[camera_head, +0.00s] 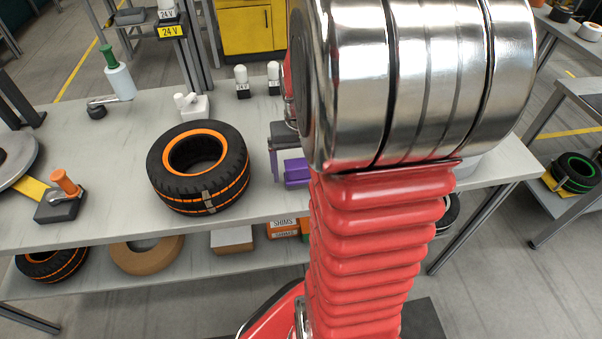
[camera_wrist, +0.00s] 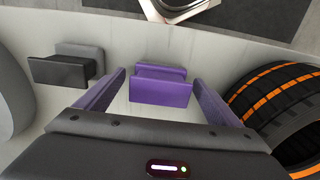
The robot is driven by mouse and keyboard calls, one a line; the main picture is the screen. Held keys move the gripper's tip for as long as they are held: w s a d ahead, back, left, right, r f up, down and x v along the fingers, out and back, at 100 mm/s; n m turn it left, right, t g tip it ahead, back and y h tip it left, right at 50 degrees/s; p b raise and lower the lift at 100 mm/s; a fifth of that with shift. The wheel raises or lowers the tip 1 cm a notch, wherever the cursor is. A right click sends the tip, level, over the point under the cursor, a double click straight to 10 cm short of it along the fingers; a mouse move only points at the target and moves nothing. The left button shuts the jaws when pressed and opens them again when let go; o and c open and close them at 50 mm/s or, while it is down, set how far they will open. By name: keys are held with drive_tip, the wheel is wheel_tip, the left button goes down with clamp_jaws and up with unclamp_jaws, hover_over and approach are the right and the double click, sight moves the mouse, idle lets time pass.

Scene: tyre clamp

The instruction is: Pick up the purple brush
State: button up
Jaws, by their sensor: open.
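The purple brush (camera_wrist: 160,90) lies on the grey table between the two fingers of my gripper (camera_wrist: 160,76) in the wrist view. The fingers are spread, with a gap on both sides of the brush. Part of the brush also shows in the head view (camera_head: 297,172), just left of my red arm, which hides the area to its right. My gripper is mostly hidden behind my arm in the head view.
A black block-like brush (camera_wrist: 62,70) lies left of the purple one in the wrist view. The table's edge runs beyond the brush in the wrist view.

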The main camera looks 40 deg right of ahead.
drive_tip(key=shift+c, duration=0.7)
drive_tip(key=c, duration=1.2)
drive_tip(key=shift+r, duration=0.1)
wheel_tip(320, 180, up, 10)
drive_tip(key=shift+f, duration=0.1)
drive_tip(key=o, duration=0.7)
drive_tip(key=shift+c, duration=0.2)
drive_tip(key=c, duration=0.6)
drive_tip(key=shift+o, duration=0.2)
